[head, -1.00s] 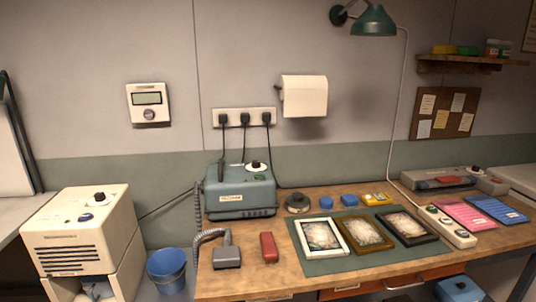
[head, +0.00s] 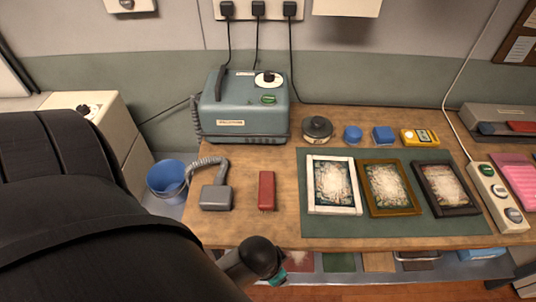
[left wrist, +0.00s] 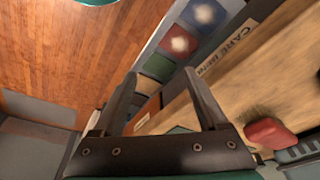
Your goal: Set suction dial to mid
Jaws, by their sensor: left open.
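A blue-grey unit (head: 246,108) stands at the back left of the bench. On its top is a black knob on a white round dial (head: 267,79), with a green button in front; the setting is too small to read. A ribbed hose joins it to a grey nozzle (head: 216,197). A cream unit at left (head: 122,137) also has a black knob (head: 86,111), partly behind my arm. My left gripper (left wrist: 160,73) is open and empty in the left wrist view, by the bench's front edge, well away from both knobs. My right gripper is not in view.
A red brush (head: 267,190) lies beside the nozzle. Three framed pictures lie on a green mat (head: 400,233). A round dark object (head: 317,130) and blue items stand right of the blue-grey unit. A blue bucket (head: 166,178) stands left of the bench (head: 240,232).

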